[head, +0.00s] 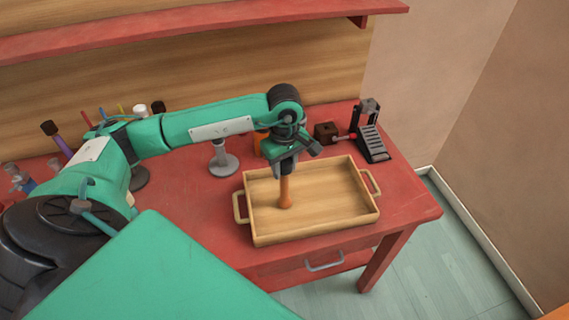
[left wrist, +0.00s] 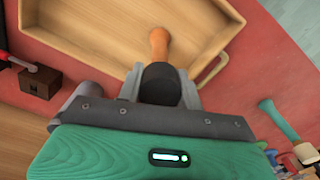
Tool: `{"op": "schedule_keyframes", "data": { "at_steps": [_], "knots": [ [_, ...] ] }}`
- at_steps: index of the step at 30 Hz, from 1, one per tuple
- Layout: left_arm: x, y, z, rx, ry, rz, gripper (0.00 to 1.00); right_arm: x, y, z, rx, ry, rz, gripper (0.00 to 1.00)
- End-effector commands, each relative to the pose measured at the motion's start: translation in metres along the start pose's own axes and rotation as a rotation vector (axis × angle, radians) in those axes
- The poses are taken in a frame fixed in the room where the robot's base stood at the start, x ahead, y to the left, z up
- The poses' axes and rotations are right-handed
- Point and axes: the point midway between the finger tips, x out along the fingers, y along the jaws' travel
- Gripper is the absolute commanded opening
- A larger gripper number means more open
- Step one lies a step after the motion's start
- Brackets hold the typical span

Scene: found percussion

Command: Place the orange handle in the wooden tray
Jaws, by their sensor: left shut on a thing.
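The orange handle (head: 285,192) hangs upright below my left gripper (head: 285,166), over the left part of the wooden tray (head: 335,223). My left gripper is shut on the handle's dark upper end. The handle's lower end is over the tray floor; I cannot tell whether it touches. In the left wrist view the orange handle (left wrist: 159,42) sticks out beyond the fingers of my left gripper (left wrist: 160,85), with the tray (left wrist: 95,60) behind it. My right gripper is not in view.
The tray stands on a red table (head: 415,205) near its front right corner. A dark brown block (head: 326,131) and a black stepped device (head: 372,141) stand behind it. A grey stand (head: 222,158) is to the left. A red shelf (head: 200,28) runs above.

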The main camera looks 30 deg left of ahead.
Motion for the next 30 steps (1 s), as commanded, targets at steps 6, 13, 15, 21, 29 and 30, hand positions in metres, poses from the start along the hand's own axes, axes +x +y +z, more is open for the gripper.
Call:
{"op": "schedule_keyframes", "data": {
  "at_steps": [6,13,15,21,29,30],
  "knots": [
    [0.003,0.000,0.000,0.000,0.000,0.001,0.00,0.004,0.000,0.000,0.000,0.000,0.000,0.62],
    [0.002,0.000,0.000,0.000,0.000,0.000,0.58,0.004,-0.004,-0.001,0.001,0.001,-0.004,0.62],
    [0.002,0.000,0.000,0.000,0.000,0.000,0.58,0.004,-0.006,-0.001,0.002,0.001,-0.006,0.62],
    [0.001,0.000,0.000,0.000,0.000,0.000,0.58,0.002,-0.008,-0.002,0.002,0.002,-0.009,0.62],
    [-0.028,0.001,-0.001,0.000,0.002,0.005,0.58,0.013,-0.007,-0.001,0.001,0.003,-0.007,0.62],
    [-0.037,0.001,-0.001,0.000,0.002,0.006,0.58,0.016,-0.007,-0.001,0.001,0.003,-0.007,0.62]
  ]
}}
